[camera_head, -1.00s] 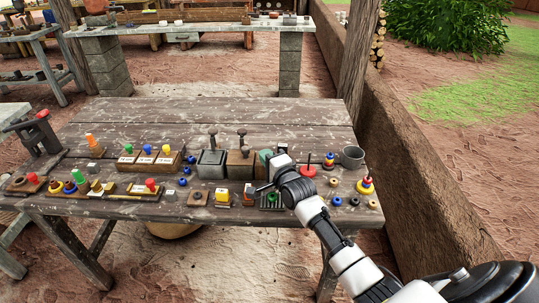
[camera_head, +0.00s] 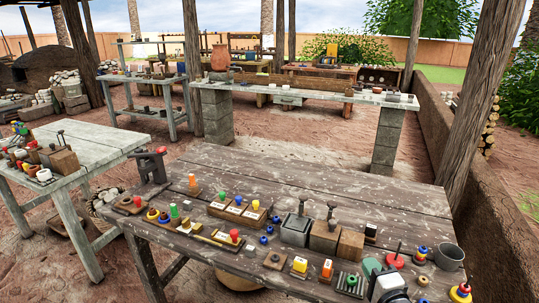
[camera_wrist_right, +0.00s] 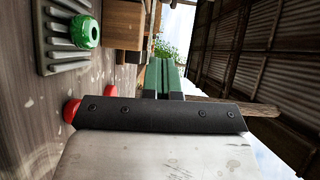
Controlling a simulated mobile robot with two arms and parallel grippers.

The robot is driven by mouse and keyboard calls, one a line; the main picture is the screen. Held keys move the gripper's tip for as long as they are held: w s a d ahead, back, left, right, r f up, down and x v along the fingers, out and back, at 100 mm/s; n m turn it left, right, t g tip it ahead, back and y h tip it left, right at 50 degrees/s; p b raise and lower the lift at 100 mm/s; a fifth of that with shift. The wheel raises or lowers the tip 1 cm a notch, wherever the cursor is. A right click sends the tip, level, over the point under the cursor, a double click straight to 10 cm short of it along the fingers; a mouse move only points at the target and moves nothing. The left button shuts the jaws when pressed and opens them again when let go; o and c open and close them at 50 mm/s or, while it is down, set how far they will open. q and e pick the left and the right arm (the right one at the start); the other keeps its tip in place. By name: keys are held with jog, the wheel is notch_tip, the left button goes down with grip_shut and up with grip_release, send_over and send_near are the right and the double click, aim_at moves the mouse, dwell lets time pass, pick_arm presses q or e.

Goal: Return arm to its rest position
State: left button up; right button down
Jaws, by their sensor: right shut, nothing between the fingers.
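My right gripper (camera_head: 372,267) is at the bottom right of the head view, over the front right part of the wooden workbench (camera_head: 300,180). Only its end and the white and dark wrist show; the arm behind is cut off by the lower edge. In the right wrist view its two green-padded fingers (camera_wrist_right: 163,76) are together with nothing between them. A grey slatted rack (camera_head: 349,285) with a green ring stands left of the gripper; the rack (camera_wrist_right: 54,55) also shows in the wrist view. My left gripper is not in view.
Wooden and grey blocks with handles (camera_head: 297,228) stand left of and behind the gripper. A red disc with a peg (camera_head: 394,260), a metal mug (camera_head: 449,257) and a ring stack (camera_head: 461,291) are to its right. The bench's back half is clear.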

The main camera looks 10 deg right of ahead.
jog(key=s+a+f+n+g, duration=0.1)
jog(key=s+a+f+n, duration=0.1)
jog(key=s+a+f+n+g+y, duration=0.1)
jog(key=s+a+n, duration=0.1)
jog(key=shift+a+f+g, duration=0.1)
jog(key=shift+f+g, duration=0.25)
jog(key=shift+g, duration=0.05)
jog(key=s+a+f+n+g+h, duration=0.1)
jog(key=s+a+f+n+g, duration=0.25)
jog(key=s+n+g, duration=0.6)
jog(key=s+a+f+n+g, duration=0.2)
jog(key=s+a+n, duration=0.3)
jog(key=s, duration=1)
notch_tip(320, 180, down, 22)
jog(key=d+n+g+p, duration=0.1)
jog(key=p, duration=0.2)
jog(key=s+d+f+g+p, duration=0.1)
jog(key=s+d+f, duration=0.2)
jog(key=s+f, duration=1.1)
jog(key=s, duration=0.2)
jog(key=shift+s+f+p, duration=0.15)
jog(key=shift+s+p, duration=0.25)
jog(key=shift+d, duration=0.1)
